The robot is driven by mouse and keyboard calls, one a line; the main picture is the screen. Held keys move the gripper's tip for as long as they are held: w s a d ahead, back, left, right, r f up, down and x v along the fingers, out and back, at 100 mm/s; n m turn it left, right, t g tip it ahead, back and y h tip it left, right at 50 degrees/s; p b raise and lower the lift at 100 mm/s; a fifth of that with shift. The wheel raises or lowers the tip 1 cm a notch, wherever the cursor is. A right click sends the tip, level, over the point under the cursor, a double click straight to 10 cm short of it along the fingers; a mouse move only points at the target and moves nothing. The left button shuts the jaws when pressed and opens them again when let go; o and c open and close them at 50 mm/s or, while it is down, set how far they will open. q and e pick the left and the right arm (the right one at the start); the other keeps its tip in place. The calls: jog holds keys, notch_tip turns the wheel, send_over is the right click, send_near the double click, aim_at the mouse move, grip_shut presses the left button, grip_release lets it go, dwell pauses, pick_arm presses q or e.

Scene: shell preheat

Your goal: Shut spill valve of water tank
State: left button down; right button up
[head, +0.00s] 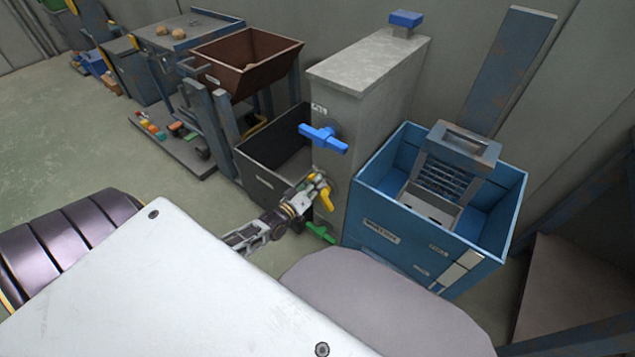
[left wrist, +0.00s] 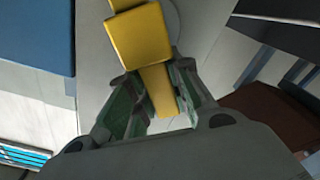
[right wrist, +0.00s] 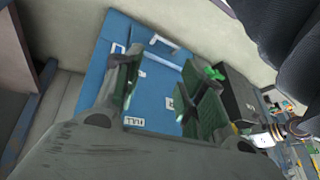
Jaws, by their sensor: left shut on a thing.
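A tall grey column (head: 353,120) carries a blue lever handle (head: 324,138) high up, a yellow handle (head: 326,201) lower and a green handle (head: 320,233) near the floor. I cannot read which of them is the spill valve. My left gripper (head: 312,190) is at the yellow handle. In the left wrist view, the left gripper (left wrist: 155,85) is shut on the arm of the yellow handle (left wrist: 138,38). My right gripper (right wrist: 168,85) is open and empty, facing the blue tank (right wrist: 145,65). The green handle also shows in the right wrist view (right wrist: 214,73).
The blue tank (head: 380,240) with a grey slatted rack (head: 455,170) stands right of the column. A dark open bin (head: 268,165) stands to its left, and a brown hopper (head: 245,65) behind. Bare floor (head: 60,130) lies at the left.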

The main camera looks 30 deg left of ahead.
pick_arm(q)
jog(key=shift+a+f+n, duration=0.2)
jog(key=shift+n, duration=0.4)
jog(key=shift+a+f+n, duration=0.15)
jog(key=shift+a+n, duration=0.05)
jog(key=shift+n, duration=0.4)
jog(key=f+n, duration=0.1)
jog(key=n, duration=0.2)
jog(key=f+n+b, duration=0.1)
jog(key=n, duration=0.1)
jog(key=a+f+n, duration=0.1)
jog(key=n, duration=0.2)
jog(key=shift+w+a+f+n+b, duration=0.1)
jog(key=shift+n+b, duration=0.2)
pick_arm(e)
jog(key=f, duration=0.2)
jog(key=a+f, duration=0.1)
jog(key=shift+w+t, duration=0.25)
jog(key=shift+t, duration=0.05)
jog(key=shift+s+d+f, duration=0.1)
jog(key=shift+s, duration=0.05)
pick_arm(q)
jog(key=c, duration=1.3)
grip_release()
jog(key=shift+s+a, duration=0.15)
jog(key=shift+s, duration=1.85)
jog(key=shift+s+a, duration=0.15)
jog(key=shift+s, duration=1.8)
jog(key=shift+s+a, duration=0.15)
jog(key=shift+s, duration=1.85)
